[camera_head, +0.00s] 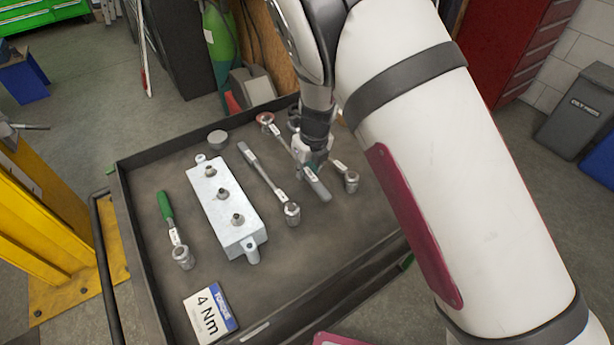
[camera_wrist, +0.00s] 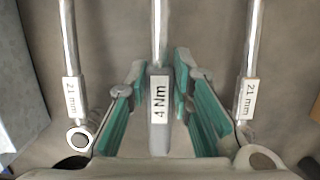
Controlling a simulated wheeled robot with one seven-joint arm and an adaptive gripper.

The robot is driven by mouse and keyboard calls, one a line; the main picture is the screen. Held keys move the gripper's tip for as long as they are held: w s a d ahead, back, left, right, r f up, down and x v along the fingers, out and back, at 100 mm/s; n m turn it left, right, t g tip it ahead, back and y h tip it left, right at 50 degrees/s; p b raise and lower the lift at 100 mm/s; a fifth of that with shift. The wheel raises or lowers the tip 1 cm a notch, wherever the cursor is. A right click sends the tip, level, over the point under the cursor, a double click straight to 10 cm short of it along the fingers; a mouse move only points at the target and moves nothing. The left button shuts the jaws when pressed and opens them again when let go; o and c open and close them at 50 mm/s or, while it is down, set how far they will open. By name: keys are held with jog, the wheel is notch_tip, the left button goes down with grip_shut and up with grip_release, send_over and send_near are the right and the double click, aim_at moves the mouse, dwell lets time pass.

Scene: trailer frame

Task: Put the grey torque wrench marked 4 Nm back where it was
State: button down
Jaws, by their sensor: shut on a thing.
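The grey torque wrench (camera_wrist: 159,115) is between the two green-padded fingers of my gripper (camera_wrist: 158,85), its "4 Nm" label facing the wrist camera. In the head view my gripper (camera_head: 312,158) is shut on it. A "4 Nm" card (camera_head: 210,313) lies at the tray's front left.
A grey-handled wrench (camera_head: 262,170) lies left of the held one; another (camera_head: 350,181) lies to its right. Both show 21 mm labels in the wrist view. A metal block with studs (camera_head: 226,205) and a green-handled wrench (camera_head: 170,222) are further left. The tray's front right is clear.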

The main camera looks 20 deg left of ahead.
aim_at(307, 185)
jog(key=shift+f, duration=1.45)
jog(key=shift+f, duration=0.15)
jog(key=c, duration=1.4)
grip_release()
jog(key=r, duration=0.3)
jog(key=s+d+r, duration=0.1)
jog(key=r, duration=0.3)
jog(key=r+p, duration=0.1)
jog(key=r, duration=0.2)
jog(key=shift+s+d+r, duration=0.15)
jog(key=shift+d+r, duration=0.1)
jog(key=shift+r, duration=0.1)
jog(key=shift+s+d+r, duration=0.1)
jog(key=shift+d+r, duration=0.05)
jog(key=shift+r, duration=0.5)
